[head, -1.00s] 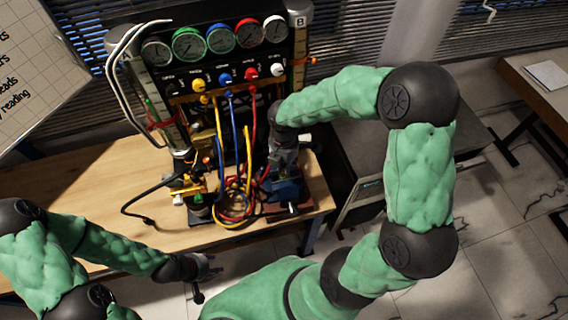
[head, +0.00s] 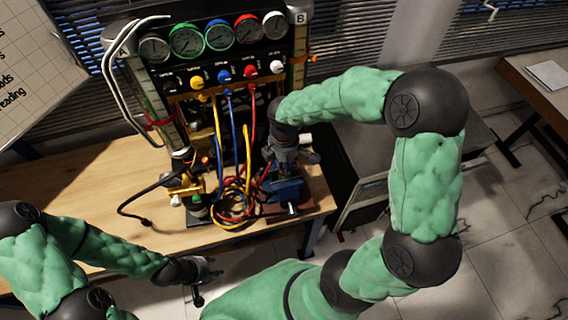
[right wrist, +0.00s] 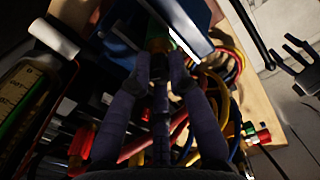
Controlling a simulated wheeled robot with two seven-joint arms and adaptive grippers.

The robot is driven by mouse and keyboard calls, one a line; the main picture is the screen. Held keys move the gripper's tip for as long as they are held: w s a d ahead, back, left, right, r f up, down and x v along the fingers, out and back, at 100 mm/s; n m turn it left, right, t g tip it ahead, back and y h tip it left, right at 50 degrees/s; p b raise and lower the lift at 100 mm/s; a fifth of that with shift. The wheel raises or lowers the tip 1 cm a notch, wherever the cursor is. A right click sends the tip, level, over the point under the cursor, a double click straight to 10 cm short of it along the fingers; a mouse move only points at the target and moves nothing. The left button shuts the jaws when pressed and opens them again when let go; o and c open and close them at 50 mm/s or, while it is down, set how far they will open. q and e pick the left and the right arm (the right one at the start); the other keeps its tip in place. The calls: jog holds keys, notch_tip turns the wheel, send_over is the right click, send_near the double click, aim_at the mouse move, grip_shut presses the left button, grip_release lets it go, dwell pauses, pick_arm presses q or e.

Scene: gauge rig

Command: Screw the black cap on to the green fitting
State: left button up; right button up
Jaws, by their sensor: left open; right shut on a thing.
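My right gripper (right wrist: 161,66) is shut on a dark piece (right wrist: 160,72), which looks like the black cap; it is mostly hidden between the fingers. Just beyond the fingertips is a brass and green part (right wrist: 160,43), seemingly the green fitting, beside a blue block (right wrist: 120,20). I cannot tell whether cap and fitting touch. In the head view, the right gripper (head: 290,158) is above the blue vise-like block (head: 286,190), and hides the cap and fitting. My left gripper (head: 208,272) is open and empty by the table's front edge; its fingers also show in the right wrist view (right wrist: 297,65).
Behind stands the gauge panel (head: 220,72) with several dials and knobs. Yellow, blue and red hoses (head: 235,195) loop just left of the blue block. A black cable (head: 135,205) lies on the wooden table (head: 100,190). The table's left part is mostly clear.

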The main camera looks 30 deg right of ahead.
jog(key=m+b, duration=0.1)
jog(key=m, duration=0.2)
jog(key=shift+f, duration=0.1)
jog(key=shift+s+m+b, duration=0.1)
jog(key=shift+m+b, duration=0.35)
jog(key=shift+m, duration=0.65)
jog(key=m+b, duration=0.1)
jog(key=m, duration=0.2)
jog(key=shift+m, duration=0.4)
jog(key=shift+m+b, duration=0.35)
jog(key=shift+m, duration=0.35)
